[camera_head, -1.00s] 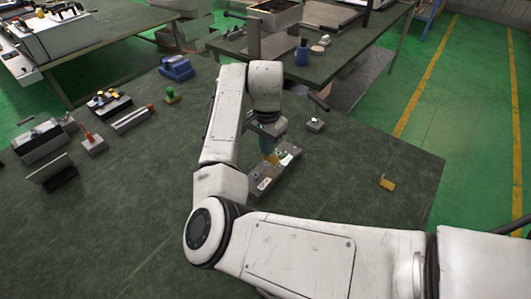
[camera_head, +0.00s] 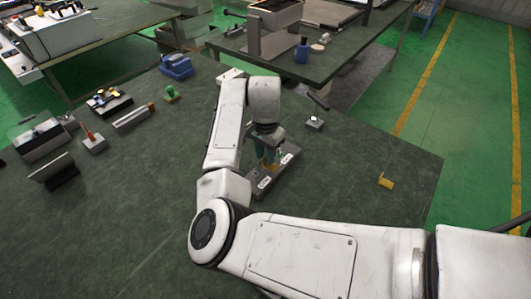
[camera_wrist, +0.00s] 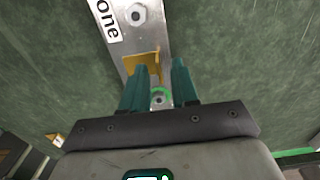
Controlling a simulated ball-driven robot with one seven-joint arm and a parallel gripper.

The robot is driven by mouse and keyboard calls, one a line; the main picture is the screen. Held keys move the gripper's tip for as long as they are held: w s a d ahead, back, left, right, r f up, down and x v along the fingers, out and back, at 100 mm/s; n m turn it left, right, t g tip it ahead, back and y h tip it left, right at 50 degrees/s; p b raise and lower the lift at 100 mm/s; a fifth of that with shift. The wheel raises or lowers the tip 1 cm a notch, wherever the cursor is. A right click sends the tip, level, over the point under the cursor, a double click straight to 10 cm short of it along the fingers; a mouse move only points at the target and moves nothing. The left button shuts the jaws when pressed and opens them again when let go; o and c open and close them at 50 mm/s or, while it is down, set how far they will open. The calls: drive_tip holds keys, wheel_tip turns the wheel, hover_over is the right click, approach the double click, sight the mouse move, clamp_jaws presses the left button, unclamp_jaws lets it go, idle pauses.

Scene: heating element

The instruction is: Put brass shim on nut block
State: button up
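A yellow, brass-coloured angled piece, which looks like the brass shim (camera_wrist: 141,63), lies at the labelled grey metal block (camera_wrist: 154,19) in the wrist view. That block also shows in the head view (camera_head: 263,184), with bolts or nuts on top; I cannot tell whether it is the nut block. My gripper (camera_wrist: 160,75) is over the block, its two teal fingers apart. The left finger partly covers the yellow piece, and I see no grip on it. A green ring (camera_wrist: 161,92) shows between the fingers. Another small yellow angled piece (camera_head: 386,181) lies on the table at right.
A small grey block with a knob (camera_head: 314,123) stands behind my gripper to the right. Several fixtures, a blue item (camera_head: 176,67) and a green knobbed piece (camera_head: 171,93) stand at left and back. The green-grey tabletop (camera_head: 345,200) is clear at right front.

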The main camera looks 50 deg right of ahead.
wheel_tip(320, 180, up, 12)
drive_tip(key=b, duration=0.1)
drive_tip(key=shift+r, duration=0.2)
idle(0.4)
